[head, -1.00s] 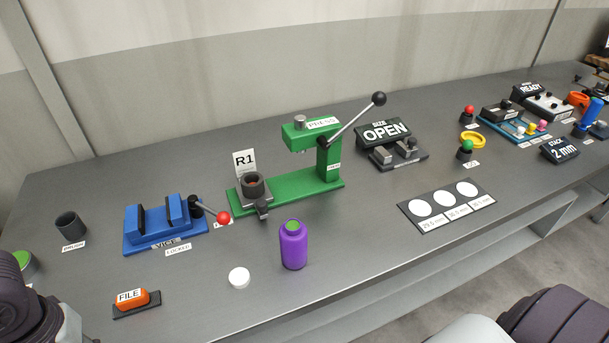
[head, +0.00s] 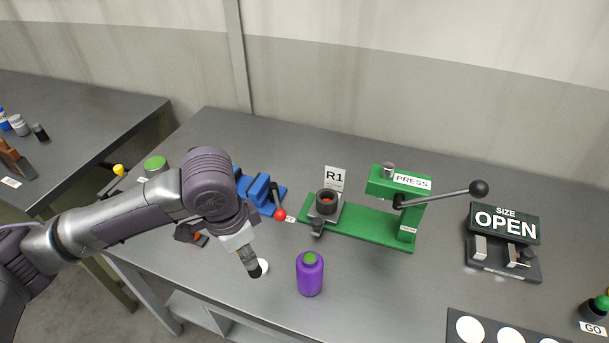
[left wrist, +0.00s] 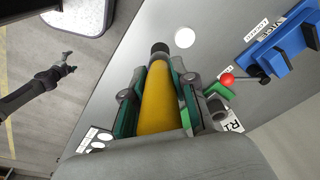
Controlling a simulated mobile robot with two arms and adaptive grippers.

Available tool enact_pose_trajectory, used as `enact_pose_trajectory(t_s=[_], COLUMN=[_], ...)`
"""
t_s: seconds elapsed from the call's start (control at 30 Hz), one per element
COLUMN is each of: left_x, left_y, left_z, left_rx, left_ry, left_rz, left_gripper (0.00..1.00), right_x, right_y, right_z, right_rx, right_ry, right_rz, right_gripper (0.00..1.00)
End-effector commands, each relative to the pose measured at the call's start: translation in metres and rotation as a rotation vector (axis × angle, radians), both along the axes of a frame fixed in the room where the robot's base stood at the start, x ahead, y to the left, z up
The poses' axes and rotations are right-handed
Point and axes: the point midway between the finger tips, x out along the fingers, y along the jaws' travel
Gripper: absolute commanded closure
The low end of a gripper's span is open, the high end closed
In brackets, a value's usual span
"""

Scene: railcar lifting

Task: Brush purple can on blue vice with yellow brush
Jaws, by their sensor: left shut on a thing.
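The purple can (head: 310,276), with a green top, stands upright on the table in the head view, in front of the green press and apart from the vice. The blue vice (head: 262,190) is farther back, partly hidden by my left arm; it also shows in the left wrist view (left wrist: 287,58). My left gripper (head: 246,252) is left of the can, pointing down near the table. In the left wrist view it (left wrist: 160,75) is shut on the yellow brush (left wrist: 159,100), whose dark end sticks out beyond the fingers.
A green press (head: 357,228) with a long lever stands behind the can. The vice's red-knobbed lever (head: 280,215) is close to it. A white disc (head: 263,267) lies beside my gripper. The OPEN size gauge (head: 504,223) stands right. Table in front of the press is mostly clear.

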Motion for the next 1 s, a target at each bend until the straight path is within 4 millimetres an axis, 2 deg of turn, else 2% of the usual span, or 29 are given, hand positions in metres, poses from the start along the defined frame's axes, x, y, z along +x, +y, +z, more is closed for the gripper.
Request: enact_pose_trajectory(t_s=[0.03, 0.17, 0.27, 0.4, 0.5, 0.73, 1.0], left_x=[0.006, 0.02, 0.03, 0.041, 0.046, 0.052, 0.052], left_y=[-0.009, -0.031, -0.048, -0.071, -0.083, -0.099, -0.1], left_z=[0.018, 0.039, 0.054, 0.073, 0.083, 0.091, 0.079], left_rx=[-0.013, -0.051, -0.085, -0.138, -0.17, -0.212, -0.216], left_ry=[-0.009, -0.039, -0.057, -0.069, -0.07, -0.066, -0.066], left_rz=[-0.108, -0.409, -0.636, -0.925, -1.091, -1.304, -1.331], left_gripper=[1.0, 1.0, 1.0, 1.0, 1.0, 1.0, 1.0], right_x=[0.002, 0.003, -0.004, -0.017, -0.02, -0.012, -0.009], right_y=[0.01, 0.027, 0.037, 0.037, 0.03, 0.015, 0.015], right_z=[0.02, 0.044, 0.062, 0.084, 0.095, 0.107, 0.095], right_rx=[0.012, 0.034, 0.045, 0.045, 0.037, 0.018, 0.019], right_ry=[-0.004, -0.005, 0.004, 0.022, 0.027, 0.017, 0.012], right_rz=[-0.002, -0.001, 0.001, 0.002, 0.003, -0.003, -0.003], right_gripper=[0.15, 0.15, 0.15, 0.15, 0.15, 0.15, 0.15])
